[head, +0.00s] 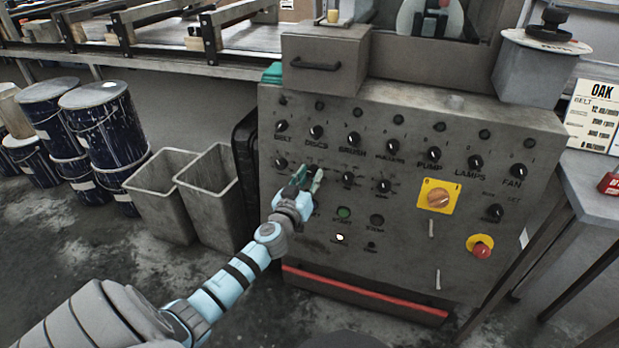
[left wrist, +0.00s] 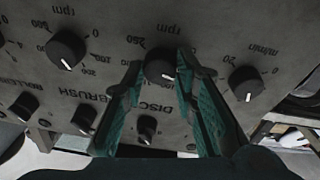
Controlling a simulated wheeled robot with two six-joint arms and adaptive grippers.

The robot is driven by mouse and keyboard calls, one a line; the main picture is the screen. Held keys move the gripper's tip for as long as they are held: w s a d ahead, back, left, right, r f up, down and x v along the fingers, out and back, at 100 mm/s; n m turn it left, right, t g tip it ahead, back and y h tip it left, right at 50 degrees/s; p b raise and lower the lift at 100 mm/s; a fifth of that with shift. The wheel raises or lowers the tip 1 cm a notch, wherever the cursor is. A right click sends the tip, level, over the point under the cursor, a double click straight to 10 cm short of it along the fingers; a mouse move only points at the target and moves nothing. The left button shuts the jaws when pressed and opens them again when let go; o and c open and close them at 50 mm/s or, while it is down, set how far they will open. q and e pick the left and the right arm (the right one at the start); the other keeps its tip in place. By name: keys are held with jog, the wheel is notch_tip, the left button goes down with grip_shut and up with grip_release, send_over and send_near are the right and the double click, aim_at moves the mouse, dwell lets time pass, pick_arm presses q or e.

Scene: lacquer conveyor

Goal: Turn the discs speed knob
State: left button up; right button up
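The discs speed knob (left wrist: 160,72) is a round black knob with a white pointer mark, under an "rpm" scale in the left wrist view, where the panel appears upside down. The "DISCS" lettering lies just below it there. My left gripper (left wrist: 163,68) has its two green fingers spread, one on each side of this knob. The fingers look apart, with a small gap at the knob's left; I cannot tell whether the right finger touches it. In the head view my left gripper (head: 309,180) is at the panel below the "DISCS" label and hides the knob. My right gripper is not in view.
The grey control panel (head: 400,245) carries several other knobs, including the m/min knob (left wrist: 246,83) and another rpm knob (left wrist: 66,50) on either side. A yellow-plated orange switch (head: 438,197) and a red stop button (head: 481,250) are at right. Grey bins (head: 208,190) stand left.

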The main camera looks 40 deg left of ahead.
pick_arm(q)
grip_shut()
